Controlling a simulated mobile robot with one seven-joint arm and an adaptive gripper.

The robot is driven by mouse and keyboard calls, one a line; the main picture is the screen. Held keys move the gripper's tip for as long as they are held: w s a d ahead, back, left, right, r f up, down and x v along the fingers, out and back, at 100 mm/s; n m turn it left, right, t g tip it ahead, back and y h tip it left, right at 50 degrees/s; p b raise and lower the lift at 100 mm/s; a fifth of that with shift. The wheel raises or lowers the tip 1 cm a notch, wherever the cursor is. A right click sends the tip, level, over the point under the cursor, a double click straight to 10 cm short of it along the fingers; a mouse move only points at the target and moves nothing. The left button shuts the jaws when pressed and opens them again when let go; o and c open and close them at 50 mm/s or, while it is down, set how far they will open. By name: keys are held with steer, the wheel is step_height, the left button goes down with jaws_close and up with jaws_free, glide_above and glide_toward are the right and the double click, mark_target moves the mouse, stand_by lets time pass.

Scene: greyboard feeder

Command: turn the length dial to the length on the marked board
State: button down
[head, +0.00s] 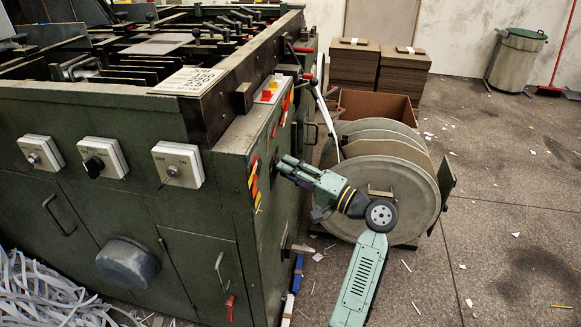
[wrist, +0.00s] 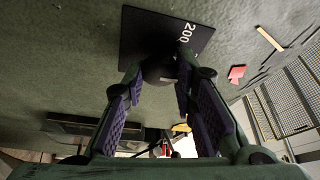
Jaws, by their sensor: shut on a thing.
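The length dial (wrist: 160,68) is a dark round knob on a black square plate (wrist: 143,35) on the green machine panel; the number 200 is printed in white on the plate. My gripper (wrist: 162,72) is shut on the knob, one purple-padded finger on each side. The fingers hide part of the knob, and I cannot make out a pointer. In the head view, my gripper (head: 280,166) reaches the machine's right side face, hiding most of the dial. The marked board (head: 190,81) is a pale sheet with black digits on the machine's top edge; the digits are too small to read surely.
Three white switch boxes, one a grey toggle box (head: 178,165), line the machine front. A large reel (head: 408,205) stands close behind my arm. Stacks of brown board (head: 354,68) and a bin (head: 514,60) are at the back. The floor at right is mostly free, with paper scraps.

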steer(key=c, duration=1.3)
jaws_free()
steer(key=v, duration=1.2)
steer(key=shift+r, duration=0.1)
